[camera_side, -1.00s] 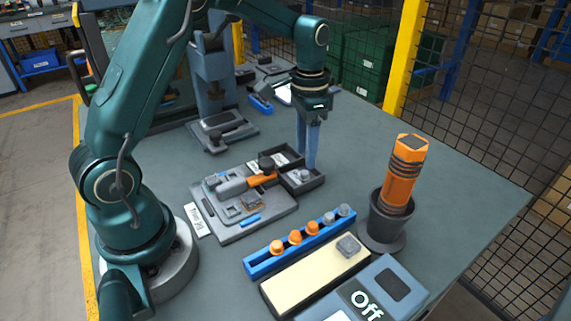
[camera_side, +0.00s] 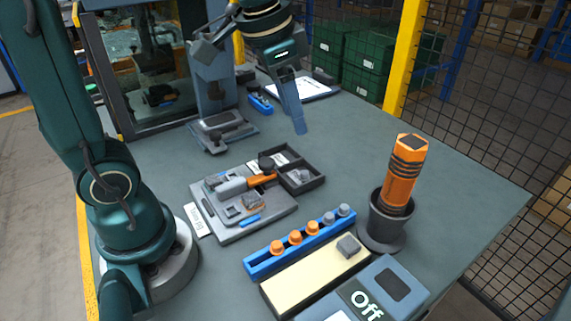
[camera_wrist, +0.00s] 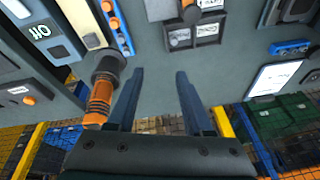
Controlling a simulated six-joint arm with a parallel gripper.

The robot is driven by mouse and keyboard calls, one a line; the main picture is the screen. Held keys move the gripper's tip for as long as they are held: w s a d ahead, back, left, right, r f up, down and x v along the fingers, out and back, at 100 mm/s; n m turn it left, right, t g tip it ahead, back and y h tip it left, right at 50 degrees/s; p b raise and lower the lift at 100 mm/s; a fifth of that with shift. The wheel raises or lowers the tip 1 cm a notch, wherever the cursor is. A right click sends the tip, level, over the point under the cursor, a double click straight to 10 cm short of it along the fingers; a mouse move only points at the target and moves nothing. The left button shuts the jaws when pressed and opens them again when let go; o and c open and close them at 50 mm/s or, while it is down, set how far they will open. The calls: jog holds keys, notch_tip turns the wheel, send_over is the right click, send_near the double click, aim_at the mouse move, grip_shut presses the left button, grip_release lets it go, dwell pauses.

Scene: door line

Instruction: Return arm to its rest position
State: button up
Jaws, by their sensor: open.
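My gripper (camera_side: 292,108) is raised over the back part of the table in the side view, above and behind the divided tray. Its blue fingers point down and slightly to the right, with nothing visible beneath them. In the wrist view, my gripper (camera_wrist: 158,75) shows two fingers spread apart with only bare grey table between them. The upper part of my arm leaves the side view at the top.
The table holds a grey fixture board (camera_side: 245,228), a dark divided tray (camera_side: 308,186), a blue rack (camera_side: 262,265) with several plugs, and an orange tool (camera_side: 401,172) upright in a dark holder. A clipboard (camera_side: 304,90) lies at the back. A mesh fence (camera_side: 490,110) stands right.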

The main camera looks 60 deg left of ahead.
jog(key=s+d+f+n+t, duration=0.2)
jog(key=s+f+n, duration=0.1)
jog(key=s, duration=0.7)
jog(key=shift+s+f, duration=0.15)
jog(key=shift+s, duration=0.05)
